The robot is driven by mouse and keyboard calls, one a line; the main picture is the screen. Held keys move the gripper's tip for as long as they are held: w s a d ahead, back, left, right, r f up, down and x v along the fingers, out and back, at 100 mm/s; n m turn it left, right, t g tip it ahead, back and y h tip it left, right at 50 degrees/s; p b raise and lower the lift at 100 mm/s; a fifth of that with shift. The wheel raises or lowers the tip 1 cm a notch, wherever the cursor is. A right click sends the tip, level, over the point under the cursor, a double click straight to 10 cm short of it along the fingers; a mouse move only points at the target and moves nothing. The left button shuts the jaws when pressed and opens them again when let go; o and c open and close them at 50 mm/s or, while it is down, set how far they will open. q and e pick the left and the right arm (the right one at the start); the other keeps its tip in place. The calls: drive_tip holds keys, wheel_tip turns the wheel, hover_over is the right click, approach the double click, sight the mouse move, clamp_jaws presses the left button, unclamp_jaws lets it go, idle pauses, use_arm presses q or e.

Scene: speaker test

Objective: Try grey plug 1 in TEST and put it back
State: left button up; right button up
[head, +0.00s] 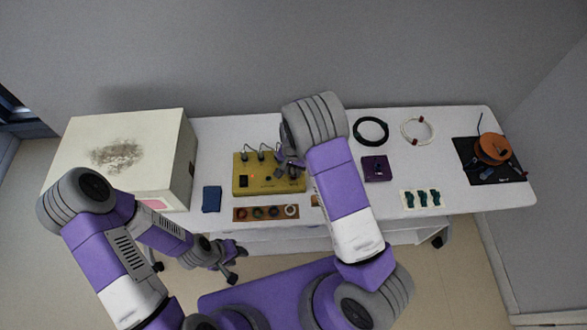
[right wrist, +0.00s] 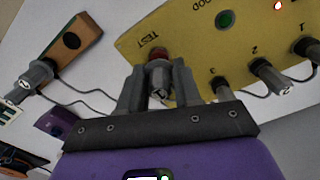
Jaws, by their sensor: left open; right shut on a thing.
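The yellow test box (head: 241,186) stands mid-table; the right wrist view shows its yellow face (right wrist: 185,35) with the words TEST and GOOD. My right gripper (head: 290,168) is over its right end. In the right wrist view my right gripper (right wrist: 158,80) is shut on a grey plug marked 1 (right wrist: 160,92). The plug is at the red TEST socket (right wrist: 158,54); I cannot tell how deep it sits. My left gripper (head: 236,264) is open and empty, low in front of the table.
A wooden block with a dark hole (right wrist: 72,41) and another grey plug (right wrist: 36,74) lie beside the box. A wooden strip with rings (head: 265,213) lies in front. A large pale box (head: 150,130) stands left, a purple box (head: 376,169) right. My right arm covers part of the table.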

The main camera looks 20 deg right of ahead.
drive_tip(key=shift+f+b, duration=0.3)
drive_tip(key=shift+f, duration=0.15)
drive_tip(key=o, duration=1.2)
drive_tip(key=shift+c, duration=0.2)
drive_tip(key=shift+r, duration=0.2)
drive_tip(key=shift+r+p, duration=3)
drive_tip(key=shift+r, duration=0.65)
